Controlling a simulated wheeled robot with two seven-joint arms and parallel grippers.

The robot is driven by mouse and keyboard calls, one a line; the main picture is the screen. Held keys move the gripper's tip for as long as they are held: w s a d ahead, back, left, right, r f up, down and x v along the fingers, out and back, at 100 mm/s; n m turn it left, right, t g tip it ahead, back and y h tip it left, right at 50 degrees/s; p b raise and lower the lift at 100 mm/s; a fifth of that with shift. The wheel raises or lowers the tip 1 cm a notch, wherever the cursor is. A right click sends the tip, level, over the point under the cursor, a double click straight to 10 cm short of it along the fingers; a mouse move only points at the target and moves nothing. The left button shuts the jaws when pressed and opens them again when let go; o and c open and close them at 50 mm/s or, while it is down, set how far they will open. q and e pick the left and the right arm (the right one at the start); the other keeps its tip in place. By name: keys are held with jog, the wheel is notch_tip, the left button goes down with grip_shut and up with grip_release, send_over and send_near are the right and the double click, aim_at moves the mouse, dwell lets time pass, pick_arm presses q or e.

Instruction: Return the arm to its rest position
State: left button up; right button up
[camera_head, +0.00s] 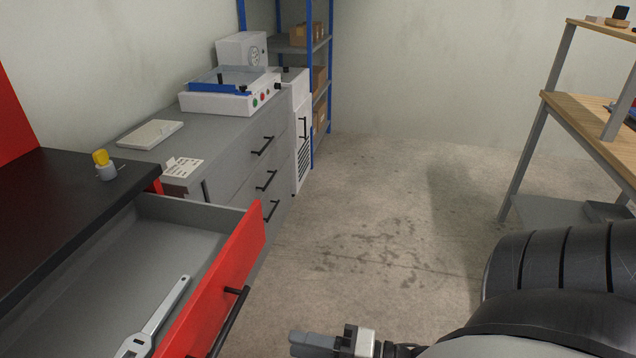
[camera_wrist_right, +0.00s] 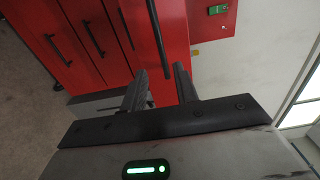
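My right gripper (camera_head: 318,344) shows at the bottom of the head view, to the right of the open red drawer (camera_head: 222,283). In the right wrist view my right gripper (camera_wrist_right: 160,84) has its two dark fingers spread apart with nothing held. The drawer's black handle (camera_head: 230,322) stands left of the gripper, with a visible gap in the head view. In the wrist view a black handle bar (camera_wrist_right: 148,38) lies beyond the fingers. My right arm's dark links fill the lower right of the head view. My left gripper is in neither view.
A pale long tool (camera_head: 160,318) lies in the drawer. A black worktop (camera_head: 50,210) holds a small yellow-topped item (camera_head: 104,165). Grey cabinets (camera_head: 240,150) carry a white-and-blue machine (camera_head: 230,95). A wooden-topped bench (camera_head: 590,125) stands right. The middle floor is clear.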

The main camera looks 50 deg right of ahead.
jog(key=shift+v, duration=0.95)
jog(key=w+a+f+n+g+h, duration=0.25)
jog(key=a+n+g, duration=0.25)
jog(key=a+n, duration=0.3)
jog(key=s+d+r+n+g+h, duration=0.2)
jog(key=s+d+n+g+h, duration=0.1)
jog(key=s+n+g+h, duration=0.35)
jog(key=w+a+f+t+y, duration=0.3)
jog(key=w+a+f+t, duration=0.2)
jog(key=w+f+t, duration=0.1)
jog(key=shift+w+a+f, duration=0.3)
jog(key=shift+w+a, duration=0.1)
jog(key=shift+w, duration=0.2)
